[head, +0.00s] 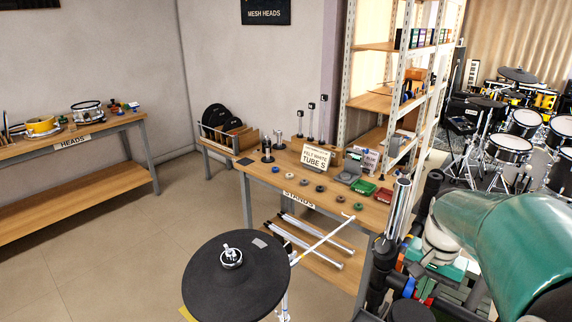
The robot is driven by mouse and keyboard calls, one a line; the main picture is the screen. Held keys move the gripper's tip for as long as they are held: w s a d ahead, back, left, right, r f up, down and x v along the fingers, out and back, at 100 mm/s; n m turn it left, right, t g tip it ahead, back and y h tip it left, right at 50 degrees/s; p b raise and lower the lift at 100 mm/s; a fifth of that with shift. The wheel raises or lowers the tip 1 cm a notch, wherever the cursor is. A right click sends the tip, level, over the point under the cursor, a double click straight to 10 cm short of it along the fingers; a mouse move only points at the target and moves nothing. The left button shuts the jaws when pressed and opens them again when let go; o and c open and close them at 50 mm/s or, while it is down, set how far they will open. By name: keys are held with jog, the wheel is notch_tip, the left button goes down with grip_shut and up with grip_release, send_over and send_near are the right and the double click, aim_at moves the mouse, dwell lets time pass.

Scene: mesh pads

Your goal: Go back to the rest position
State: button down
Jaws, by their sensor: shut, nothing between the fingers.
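A thick green link of my arm (510,235) fills the lower right of the head view, with a pale joint at its left end. I cannot make out my gripper or its fingertips in this view. The task names no object.
A round black pad (235,285) is close in front, with a white rod beside it. Behind it is the stands bench (330,197), with small parts on top. A heads bench (60,220) stands left, shelving (375,103) right. The floor (130,260) between the benches is clear.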

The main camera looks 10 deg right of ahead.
jog(key=s+a+r+n+t, duration=0.1)
jog(key=a+r+n+t, duration=0.1)
jog(key=a, duration=0.5)
jog(key=s+a+r+n+t, duration=0.1)
jog(key=s+a+r+n, duration=0.1)
jog(key=a+n, duration=0.3)
jog(key=s+a+r+n+t, duration=0.1)
jog(key=a+r+n+t, duration=0.1)
jog(key=a, duration=0.8)
jog(key=shift+s+a+r+n+t, duration=0.3)
jog(key=shift+s+a+r+n, duration=0.1)
jog(key=shift+r+n, duration=0.35)
jog(key=shift+w+d, duration=0.1)
jog(key=m+g, duration=0.5)
jog(key=g, duration=0.1)
send_over(413, 317)
notch_tip(413, 317, down, 6)
jog(key=shift+n, duration=0.25)
jog(key=shift+w+d+f, duration=0.1)
jog(key=shift+f, duration=3.3)
jog(key=shift+f, duration=1.05)
